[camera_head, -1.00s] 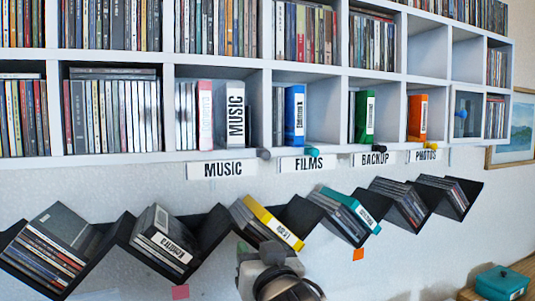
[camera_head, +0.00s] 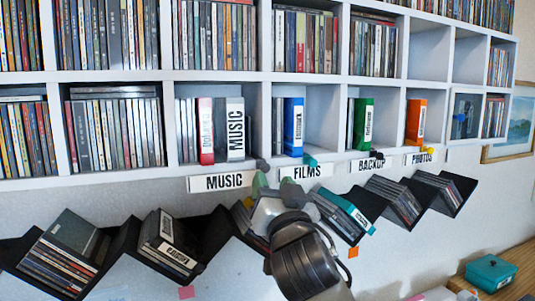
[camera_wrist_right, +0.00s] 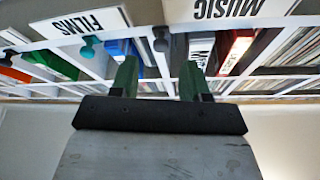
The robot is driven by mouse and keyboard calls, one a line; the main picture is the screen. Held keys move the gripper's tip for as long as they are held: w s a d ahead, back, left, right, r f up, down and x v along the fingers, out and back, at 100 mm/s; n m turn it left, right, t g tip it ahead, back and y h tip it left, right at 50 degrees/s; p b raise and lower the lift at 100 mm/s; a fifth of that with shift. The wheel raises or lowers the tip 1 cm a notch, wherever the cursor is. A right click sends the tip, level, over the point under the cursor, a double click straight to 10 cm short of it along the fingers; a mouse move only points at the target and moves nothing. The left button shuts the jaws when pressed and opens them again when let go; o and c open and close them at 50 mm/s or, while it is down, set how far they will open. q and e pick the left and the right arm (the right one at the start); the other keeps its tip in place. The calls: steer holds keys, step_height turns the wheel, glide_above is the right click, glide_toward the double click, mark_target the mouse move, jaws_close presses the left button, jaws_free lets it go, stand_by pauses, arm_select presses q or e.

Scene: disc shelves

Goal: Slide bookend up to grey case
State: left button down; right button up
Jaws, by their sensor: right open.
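The grey case (camera_head: 235,128) with a white MUSIC label stands upright beside a red case in the Music compartment, and part of it shows in the right wrist view (camera_wrist_right: 201,48). A dark grey knob (camera_head: 263,165), apparently the bookend's, sits at that compartment's lower right front edge, right of the grey case. It also shows in the right wrist view (camera_wrist_right: 160,40), beyond the gap between my fingers. The bookend's plate is not clearly visible. My right gripper (camera_head: 275,186) is open and empty just below the knob; its green fingers (camera_wrist_right: 159,80) point at the shelf. My left gripper is out of view.
The MUSIC sign (camera_head: 222,182) and FILMS sign (camera_head: 306,171) hang close to my right gripper. A teal knob (camera_head: 311,160) is to the right, near the blue case (camera_head: 293,126). The black zigzag rack (camera_head: 125,240) with discs runs below.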

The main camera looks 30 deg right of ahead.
mark_target(266, 170)
steer(key=p+x, duration=0.1)
steer(key=x, duration=0.3)
steer(key=shift+w+p, duration=0.35)
steer(key=shift+w, duration=0.05)
jaws_close()
